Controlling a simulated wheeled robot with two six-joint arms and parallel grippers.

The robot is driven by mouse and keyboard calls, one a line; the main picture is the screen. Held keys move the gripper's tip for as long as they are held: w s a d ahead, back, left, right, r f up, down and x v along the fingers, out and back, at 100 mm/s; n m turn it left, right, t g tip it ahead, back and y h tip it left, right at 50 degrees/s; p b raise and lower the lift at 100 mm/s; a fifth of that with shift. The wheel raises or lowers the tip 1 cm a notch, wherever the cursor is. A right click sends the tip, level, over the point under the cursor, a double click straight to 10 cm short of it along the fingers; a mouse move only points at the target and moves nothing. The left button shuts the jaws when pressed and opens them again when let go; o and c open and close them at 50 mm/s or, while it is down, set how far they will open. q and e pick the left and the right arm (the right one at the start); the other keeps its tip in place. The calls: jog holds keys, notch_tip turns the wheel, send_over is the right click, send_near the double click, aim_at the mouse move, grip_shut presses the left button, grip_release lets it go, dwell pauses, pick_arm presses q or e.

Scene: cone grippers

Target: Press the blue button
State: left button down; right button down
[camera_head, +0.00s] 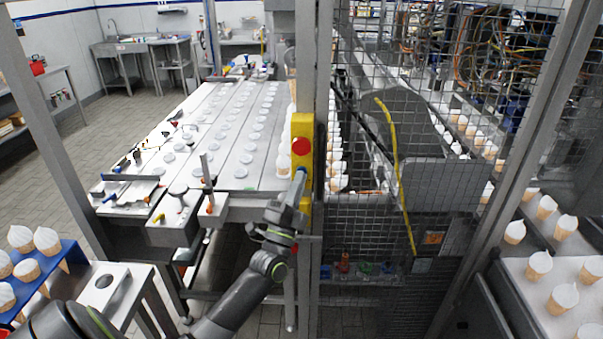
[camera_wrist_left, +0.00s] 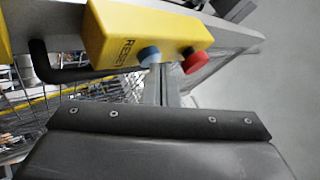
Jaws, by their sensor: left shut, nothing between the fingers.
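A yellow control box (camera_head: 303,125) is fixed to the grey post of the cage, with a red button (camera_head: 300,146) and, below it, a blue button (camera_head: 301,171). In the left wrist view the box (camera_wrist_left: 125,28) carries the word RESET beside the blue button (camera_wrist_left: 149,56), and the red button (camera_wrist_left: 195,61) is to its right. My left gripper (camera_head: 298,182) is shut and empty, its tips at the blue button. In the left wrist view its narrow fingers (camera_wrist_left: 162,72) end right beside the blue button; I cannot tell whether they touch it. My right gripper is out of view.
A wire mesh cage (camera_head: 360,225) stands right of the post. A long table (camera_head: 225,150) with rows of white discs is on the left. White-topped cones stand in a blue rack (camera_head: 65,255) at lower left and on trays at right.

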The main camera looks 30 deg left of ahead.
pick_arm(q)
jog(key=shift+w+a, duration=0.1)
jog(key=shift+w, duration=0.1)
jog(key=shift+s, duration=0.1)
dwell(0.4)
jog(key=shift+s+d+p, duration=0.45)
jog(key=shift+s+p, duration=0.1)
jog(key=shift+s, duration=0.15)
jog(key=s+d, duration=0.1)
jog(key=s+p, duration=0.1)
jog(key=s+d, duration=0.1)
jog(key=s, duration=0.1)
jog(key=shift+s+d+p, duration=0.1)
jog(key=shift+d+p, duration=0.2)
jog(key=shift+p, duration=0.1)
dwell(0.5)
